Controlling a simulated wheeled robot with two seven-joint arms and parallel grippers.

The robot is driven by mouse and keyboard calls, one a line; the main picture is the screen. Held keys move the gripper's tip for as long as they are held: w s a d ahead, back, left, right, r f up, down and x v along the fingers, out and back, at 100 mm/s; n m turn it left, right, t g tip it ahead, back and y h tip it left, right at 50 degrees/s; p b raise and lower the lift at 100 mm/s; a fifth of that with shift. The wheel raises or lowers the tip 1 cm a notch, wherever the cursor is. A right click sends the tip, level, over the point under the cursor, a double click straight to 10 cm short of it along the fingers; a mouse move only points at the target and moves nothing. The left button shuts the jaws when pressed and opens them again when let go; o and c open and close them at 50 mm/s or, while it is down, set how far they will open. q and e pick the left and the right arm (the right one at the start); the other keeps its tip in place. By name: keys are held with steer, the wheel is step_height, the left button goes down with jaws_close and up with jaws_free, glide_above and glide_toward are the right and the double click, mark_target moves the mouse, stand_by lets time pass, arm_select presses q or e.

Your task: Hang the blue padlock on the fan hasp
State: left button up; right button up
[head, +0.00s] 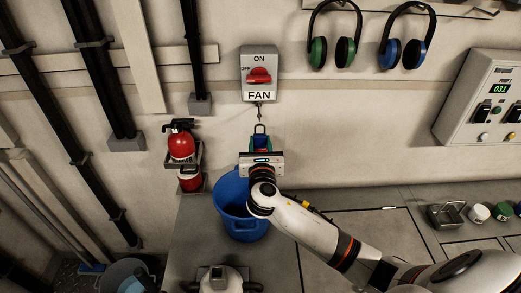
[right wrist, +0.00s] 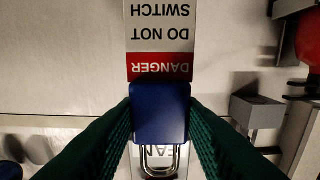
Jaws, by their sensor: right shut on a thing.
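The grey fan switch box (head: 259,66), with a red handle and a FAN label, is on the wall. The small metal fan hasp (head: 259,112) hangs under it. My right gripper (head: 261,145) is below the hasp, its green fingers shut on the blue padlock (right wrist: 160,112). The padlock's shackle (head: 260,129) points up toward the hasp and looks apart from it. In the right wrist view the shackle (right wrist: 160,160) overlaps the upside-down FAN label. A white and red danger tag (right wrist: 160,40) shows beyond the padlock body.
A blue bin (head: 232,205) stands below my right gripper. Green and blue ear defenders (head: 403,38) hang at upper right, near a control panel (head: 484,98). The wall around the hasp is clear.

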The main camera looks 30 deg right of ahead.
steer(key=shift+f+b+x, duration=0.1)
steer(key=shift+b+x, duration=0.8)
steer(key=shift+x, duration=0.4)
steer(key=shift+f+b+x, duration=0.15)
steer(key=shift+b+x, duration=0.7)
steer(key=shift+x, duration=0.4)
steer(key=shift+w+d+f, duration=0.35)
steer(key=shift+w+f, duration=0.05)
steer(key=shift+w, duration=0.15)
steer(key=o, duration=1.2)
steer(key=shift+c, duration=0.2)
steer(key=shift+f, duration=0.1)
steer(key=v, duration=1.2)
steer(key=shift+b, duration=0.45)
